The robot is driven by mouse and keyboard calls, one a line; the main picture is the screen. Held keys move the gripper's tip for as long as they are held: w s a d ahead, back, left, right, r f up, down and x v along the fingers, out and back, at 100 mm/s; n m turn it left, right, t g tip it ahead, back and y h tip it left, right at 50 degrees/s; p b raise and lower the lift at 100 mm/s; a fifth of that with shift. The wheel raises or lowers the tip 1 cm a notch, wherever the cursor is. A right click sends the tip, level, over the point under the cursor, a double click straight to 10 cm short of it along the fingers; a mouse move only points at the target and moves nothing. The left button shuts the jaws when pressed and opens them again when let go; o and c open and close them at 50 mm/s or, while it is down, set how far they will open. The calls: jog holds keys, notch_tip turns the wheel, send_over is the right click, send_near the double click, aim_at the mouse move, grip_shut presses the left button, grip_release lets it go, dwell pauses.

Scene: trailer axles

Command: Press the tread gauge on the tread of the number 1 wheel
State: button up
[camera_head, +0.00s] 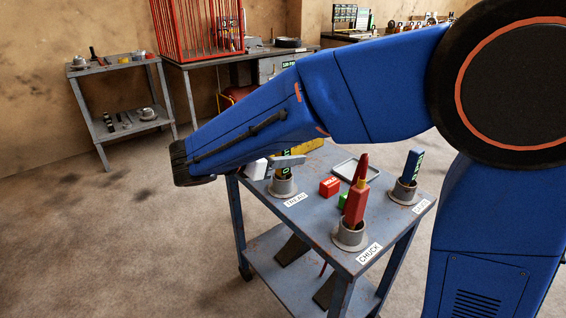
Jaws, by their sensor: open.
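My gripper does not show; my arm ends in a dark joint left of the cart. The number 1 wheel is not in view.
On the cart (317,221) are a red tool in the "CHUCK" cup (350,235), a blue tool (411,166) in another cup, a red block (329,187), a green block and a grey tray (357,168). Benches stand behind. Floor left of the cart is clear.

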jog(key=x, duration=0.2)
jog(key=shift+w+d+f, duration=0.1)
jog(key=shift+w+d, duration=0.05)
jog(key=shift+d, duration=0.05)
grip_shut()
